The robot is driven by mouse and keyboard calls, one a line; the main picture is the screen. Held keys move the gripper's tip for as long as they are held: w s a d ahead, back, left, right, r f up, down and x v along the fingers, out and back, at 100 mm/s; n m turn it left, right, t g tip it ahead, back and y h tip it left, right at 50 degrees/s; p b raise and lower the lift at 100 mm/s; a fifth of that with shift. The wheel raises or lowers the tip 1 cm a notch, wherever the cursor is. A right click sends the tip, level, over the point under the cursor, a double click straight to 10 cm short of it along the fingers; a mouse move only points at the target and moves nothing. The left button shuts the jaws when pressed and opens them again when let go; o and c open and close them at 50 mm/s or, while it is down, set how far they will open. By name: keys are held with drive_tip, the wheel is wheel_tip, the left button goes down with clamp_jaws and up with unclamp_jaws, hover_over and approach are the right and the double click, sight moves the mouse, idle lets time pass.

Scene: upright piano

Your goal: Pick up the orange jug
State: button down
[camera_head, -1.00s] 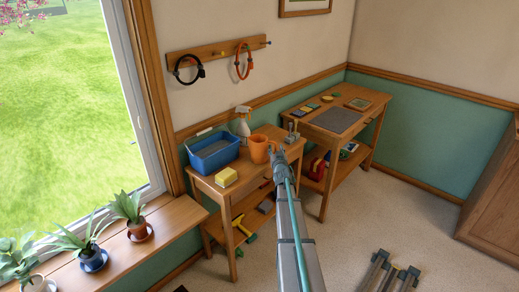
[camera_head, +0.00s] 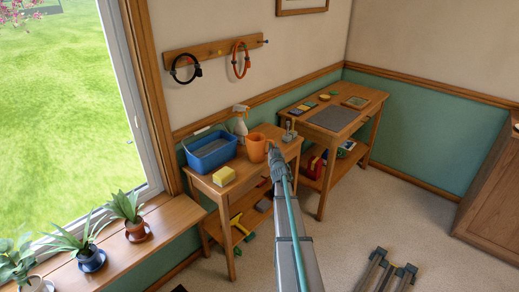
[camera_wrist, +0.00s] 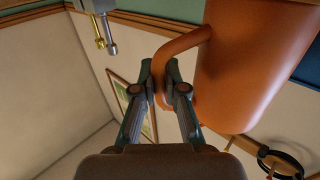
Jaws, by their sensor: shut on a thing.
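The orange jug (camera_head: 256,146) is at the right part of the small wooden table (camera_head: 215,189), beside a blue tub. It looks upright; I cannot tell whether its base touches the tabletop. My gripper (camera_head: 272,154) is at the jug's right side in the head view and partly hides its handle. In the wrist view, which looks upside down, the jug (camera_wrist: 255,65) fills the upper right. The curved handle (camera_wrist: 182,44) runs down between the two fingers of my gripper (camera_wrist: 163,80), which are shut on it.
The blue tub (camera_head: 210,154), a yellow sponge (camera_head: 224,176) and a white spray bottle (camera_head: 240,122) stand near the jug. Metal items (camera_head: 289,131) are close on its right. A second table (camera_head: 359,122) stands further right. Rings hang from a wall rack (camera_head: 215,53) above.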

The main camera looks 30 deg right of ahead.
drive_tip(key=shift+r, duration=0.1)
drive_tip(key=shift+r, duration=0.8)
drive_tip(key=s+a+r, duration=0.9)
drive_tip(key=a+r, duration=0.1)
drive_tip(key=r, duration=0.1)
drive_tip(key=shift+s+a+r+p, duration=0.15)
drive_tip(key=shift+s+p, duration=0.1)
drive_tip(key=shift+p, duration=0.2)
drive_tip(key=c, duration=1.9)
unclamp_jaws()
clamp_jaws()
